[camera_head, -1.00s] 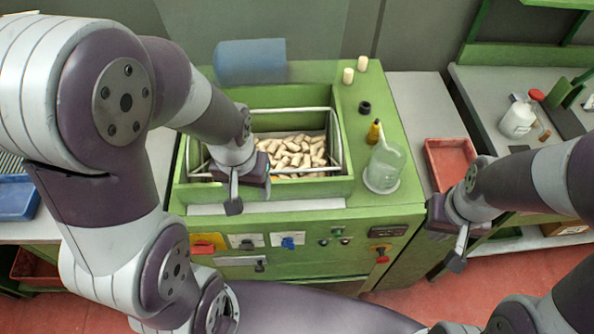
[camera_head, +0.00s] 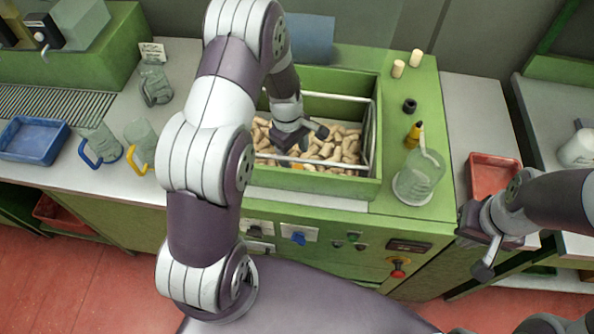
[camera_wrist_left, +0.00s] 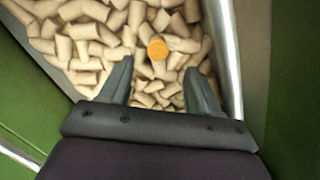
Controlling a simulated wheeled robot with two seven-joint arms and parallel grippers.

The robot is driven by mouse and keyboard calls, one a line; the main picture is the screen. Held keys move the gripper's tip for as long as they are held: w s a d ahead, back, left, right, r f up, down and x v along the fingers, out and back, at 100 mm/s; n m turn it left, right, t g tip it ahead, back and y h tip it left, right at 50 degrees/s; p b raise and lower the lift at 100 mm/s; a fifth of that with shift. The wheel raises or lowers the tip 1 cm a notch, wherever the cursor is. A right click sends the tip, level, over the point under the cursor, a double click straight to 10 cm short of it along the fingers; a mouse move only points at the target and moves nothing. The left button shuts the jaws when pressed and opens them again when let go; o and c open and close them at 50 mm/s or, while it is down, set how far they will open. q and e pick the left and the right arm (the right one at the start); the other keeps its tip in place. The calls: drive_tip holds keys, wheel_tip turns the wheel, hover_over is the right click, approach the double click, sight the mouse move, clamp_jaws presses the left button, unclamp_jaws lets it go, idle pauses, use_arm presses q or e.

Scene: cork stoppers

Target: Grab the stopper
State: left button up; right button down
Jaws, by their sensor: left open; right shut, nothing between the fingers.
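Many pale cork stoppers (camera_head: 325,150) lie loose in the green bin (camera_head: 340,190). One stopper with an orange end (camera_wrist_left: 157,48) lies among them in the left wrist view, just beyond and between my left fingertips. An orange spot of it (camera_head: 297,166) shows in the head view near the front of the bin. My left gripper (camera_head: 308,138) is open above the stoppers, pointing down; its two fingers (camera_wrist_left: 160,76) are apart with nothing held. I cannot tell whether the fingertips touch the corks. My right gripper (camera_head: 484,268) is shut and empty at the right, clear of the bin.
A metal rail (camera_wrist_left: 228,60) runs close beside my left gripper's right finger. Two pale stoppers (camera_head: 398,68), a black ring (camera_head: 409,106), a yellow bottle (camera_head: 413,136) and a glass vessel (camera_head: 418,182) stand right of the bin. A red tray (camera_head: 492,178) lies further right.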

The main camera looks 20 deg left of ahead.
use_arm(q)
drive_tip(key=f, duration=0.4)
drive_tip(key=d+f+p, duration=0.1)
drive_tip(key=f, duration=0.2)
drive_tip(key=shift+f, duration=0.1)
drive_tip(key=c, duration=1.1)
